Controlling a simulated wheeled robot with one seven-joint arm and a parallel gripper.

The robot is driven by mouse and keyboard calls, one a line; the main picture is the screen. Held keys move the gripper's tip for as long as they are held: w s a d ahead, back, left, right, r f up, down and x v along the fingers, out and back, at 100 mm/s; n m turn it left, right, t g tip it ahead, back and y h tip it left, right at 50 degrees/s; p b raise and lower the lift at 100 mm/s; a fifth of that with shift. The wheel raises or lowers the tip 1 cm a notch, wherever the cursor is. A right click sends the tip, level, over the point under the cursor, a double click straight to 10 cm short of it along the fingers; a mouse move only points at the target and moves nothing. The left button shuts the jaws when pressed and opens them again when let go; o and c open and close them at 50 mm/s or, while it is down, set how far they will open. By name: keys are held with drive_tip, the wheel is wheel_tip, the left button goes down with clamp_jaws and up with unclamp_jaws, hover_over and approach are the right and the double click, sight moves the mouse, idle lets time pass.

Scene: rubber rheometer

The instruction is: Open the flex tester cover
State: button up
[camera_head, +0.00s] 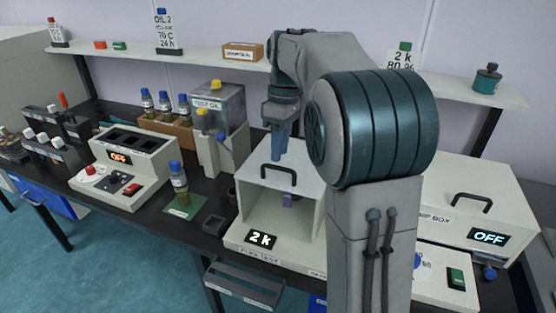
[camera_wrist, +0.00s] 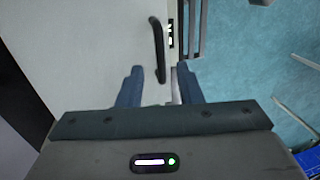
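The flex tester (camera_head: 247,233) is a white box on the bench, with a lit "2 k" display at its front. Its white cover (camera_head: 254,168) is on top, with a black handle (camera_head: 278,173) near the front edge. Below it I see into the box, where a small purple piece shows. My gripper (camera_head: 278,158) points down just above the handle, fingers apart and empty. In the wrist view, the handle (camera_wrist: 158,50) stands on the white cover (camera_wrist: 90,50), ahead of and between my open fingertips (camera_wrist: 158,80). My arm hides the tester's right side.
A white box with an "OFF" display (camera_head: 486,238) stands at right. A shelf (camera_head: 210,56) runs behind my arm.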

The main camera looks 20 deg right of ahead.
drive_tip(key=shift+s+a+f, duration=0.1)
drive_tip(key=shift+s+f, duration=0.05)
drive_tip(key=shift+f, duration=0.6)
drive_tip(key=shift+s+a+f, duration=0.1)
drive_tip(key=shift+f, duration=0.65)
drive_tip(key=shift+c, duration=0.3)
